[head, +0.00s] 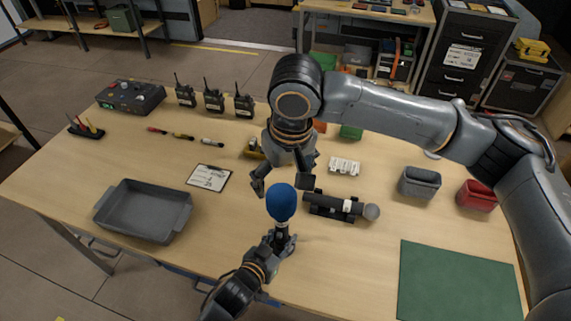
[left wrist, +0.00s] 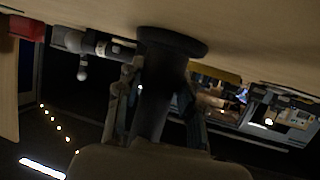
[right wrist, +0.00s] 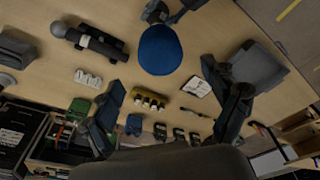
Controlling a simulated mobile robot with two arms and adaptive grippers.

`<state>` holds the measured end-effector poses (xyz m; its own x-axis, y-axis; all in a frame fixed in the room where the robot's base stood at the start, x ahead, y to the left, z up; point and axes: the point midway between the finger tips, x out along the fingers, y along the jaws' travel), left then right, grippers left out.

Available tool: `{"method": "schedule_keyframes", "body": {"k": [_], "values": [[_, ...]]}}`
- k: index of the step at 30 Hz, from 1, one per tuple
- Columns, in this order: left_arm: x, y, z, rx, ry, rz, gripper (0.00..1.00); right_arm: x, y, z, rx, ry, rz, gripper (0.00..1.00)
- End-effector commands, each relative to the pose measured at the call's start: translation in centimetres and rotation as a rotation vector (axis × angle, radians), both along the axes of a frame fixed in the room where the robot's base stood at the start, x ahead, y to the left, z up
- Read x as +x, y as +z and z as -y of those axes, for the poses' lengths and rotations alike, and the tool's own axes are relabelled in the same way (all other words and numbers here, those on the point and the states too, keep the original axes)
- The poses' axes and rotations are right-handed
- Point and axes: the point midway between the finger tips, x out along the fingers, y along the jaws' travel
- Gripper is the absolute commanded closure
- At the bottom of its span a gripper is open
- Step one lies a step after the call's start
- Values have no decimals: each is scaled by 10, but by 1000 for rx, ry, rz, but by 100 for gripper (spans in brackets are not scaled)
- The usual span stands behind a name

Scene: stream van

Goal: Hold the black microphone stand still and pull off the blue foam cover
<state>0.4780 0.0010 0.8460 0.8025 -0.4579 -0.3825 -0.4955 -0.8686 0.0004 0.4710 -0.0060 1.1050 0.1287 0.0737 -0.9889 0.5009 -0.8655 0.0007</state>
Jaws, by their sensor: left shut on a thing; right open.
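The blue foam cover (head: 281,202) sits on top of the upright black microphone stand (head: 281,229) near the table's front edge. It also shows in the right wrist view (right wrist: 160,50). My left gripper (head: 281,240) is shut on the stand's post; in the left wrist view the dark post (left wrist: 155,95) runs between its fingers up to the round base (left wrist: 172,42). My right gripper (head: 283,186) is open and empty, its fingers pointing down just above and behind the foam cover. In the right wrist view its fingers (right wrist: 170,103) are spread wide, with the cover beyond them.
A dark microphone (head: 345,205) lies in a black cradle just right of the stand. A grey tray (head: 146,238) is at the left, a clipboard (head: 209,177) between. A green mat (head: 455,285), grey bin (head: 419,182) and red bin (head: 477,196) are at the right.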

Motion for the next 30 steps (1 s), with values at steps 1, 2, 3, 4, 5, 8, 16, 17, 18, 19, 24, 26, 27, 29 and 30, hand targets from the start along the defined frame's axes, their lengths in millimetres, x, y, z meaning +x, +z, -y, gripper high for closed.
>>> {"method": "schedule_keyframes", "body": {"k": [1,2,3,4,5,8,16,17,18,19,24,26,27,29,30], "values": [[0,-1,0,2,0,-2,98,1,-11,0,-1,-1,-2,13],[0,-1,0,2,0,-2,98,2,-17,-1,-1,-1,-3,13],[0,-1,0,2,0,-2,98,2,-24,-1,-1,0,-3,13],[0,-1,0,2,0,-2,98,3,-30,-2,-1,0,-2,13],[0,-1,0,2,0,-2,98,4,-35,-2,-2,0,-1,13],[0,-1,0,2,0,-2,98,6,-51,-3,-1,1,-2,13],[0,-1,0,3,1,-2,98,10,-72,-5,1,1,0,13],[0,-1,0,3,1,-2,98,10,-72,-6,0,2,1,13],[0,-1,0,3,1,-2,98,10,-73,-6,0,2,1,13],[0,-1,0,3,1,-2,98,10,-73,-6,0,2,1,13],[0,-1,-1,3,1,-2,98,10,-73,-6,1,2,1,13],[0,-1,-1,3,1,-2,98,10,-73,-6,1,2,1,22],[0,-1,-1,3,1,-2,98,10,-73,-6,1,2,1,30],[0,-1,-1,3,1,-2,98,10,-73,-6,1,2,1,42],[0,-1,-1,3,1,-2,98,10,-73,-6,1,2,1,50]]}}
